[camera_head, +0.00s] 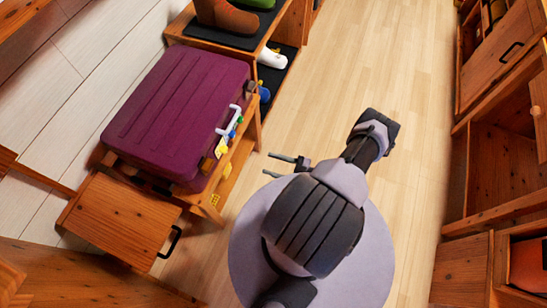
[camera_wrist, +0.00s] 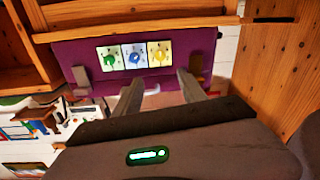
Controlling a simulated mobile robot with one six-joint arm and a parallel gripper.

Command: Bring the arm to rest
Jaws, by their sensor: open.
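My arm is folded over my round grey base in the head view. My gripper (camera_head: 269,164) sticks out to the left, toward the suitcase bench. Its two thin fingers are apart with nothing between them. In the wrist view the gripper (camera_wrist: 160,88) also shows open and empty. The purple suitcase (camera_head: 178,105) lies flat on a wooden bench, clear of the fingers. In the wrist view the suitcase (camera_wrist: 207,45) is beyond the fingertips, with green, blue and yellow dial tags (camera_wrist: 135,57) on its side.
A shoe rack (camera_head: 220,38) with boots and shoes is at the top. Wooden cabinets (camera_head: 495,160) line the right side. The floor (camera_head: 370,70) ahead of my base is clear.

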